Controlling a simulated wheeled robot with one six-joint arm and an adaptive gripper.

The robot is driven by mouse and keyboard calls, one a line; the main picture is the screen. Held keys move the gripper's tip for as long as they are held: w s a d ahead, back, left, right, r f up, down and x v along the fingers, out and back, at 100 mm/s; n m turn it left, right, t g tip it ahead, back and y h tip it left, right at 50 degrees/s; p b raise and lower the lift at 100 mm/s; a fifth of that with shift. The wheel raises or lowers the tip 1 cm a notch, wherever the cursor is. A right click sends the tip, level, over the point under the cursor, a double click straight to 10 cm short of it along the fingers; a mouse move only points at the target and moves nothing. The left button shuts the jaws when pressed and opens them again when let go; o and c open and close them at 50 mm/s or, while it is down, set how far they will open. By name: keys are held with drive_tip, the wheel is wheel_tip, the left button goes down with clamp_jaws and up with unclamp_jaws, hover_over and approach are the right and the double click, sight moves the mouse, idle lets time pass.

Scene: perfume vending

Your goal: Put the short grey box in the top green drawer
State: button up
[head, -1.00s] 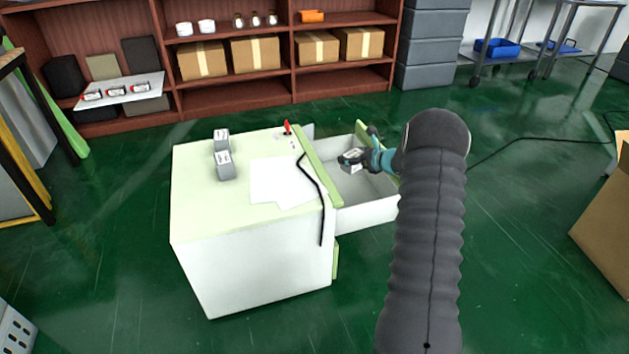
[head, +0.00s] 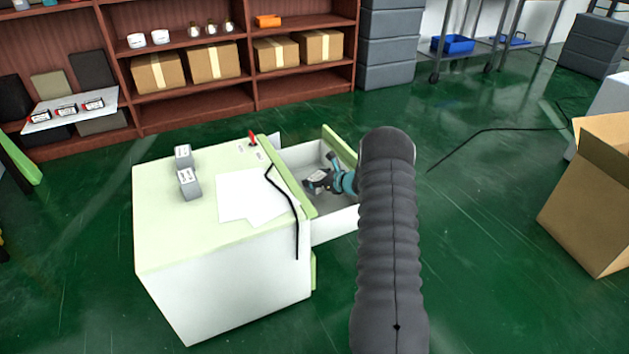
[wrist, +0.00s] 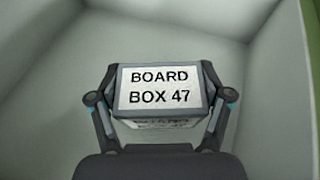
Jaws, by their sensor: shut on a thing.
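The short grey box (wrist: 161,90) is held between my gripper's fingers, with a white label reading "BOARD BOX 47". My gripper (head: 318,183) is shut on it. In the head view the box and gripper are over or inside the open top drawer (head: 335,217), which has a green front and a white interior. The wrist view shows pale drawer walls around the box and a green edge at the upper right. I cannot tell whether the box touches the drawer floor. Part of the drawer is hidden behind my arm.
Two grey boxes, a taller one (head: 190,184) and another (head: 183,157), stand on the cabinet top (head: 165,225). Papers (head: 245,197), a black cable (head: 292,205) and a red-handled thing (head: 252,138) are near the drawer side. An open cardboard box (head: 585,215) stands at right.

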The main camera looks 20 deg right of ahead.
drive_tip(key=shift+f, duration=0.25)
drive_tip(key=shift+f+b, duration=0.65)
drive_tip(key=shift+b, duration=0.1)
drive_tip(key=o, duration=1.2)
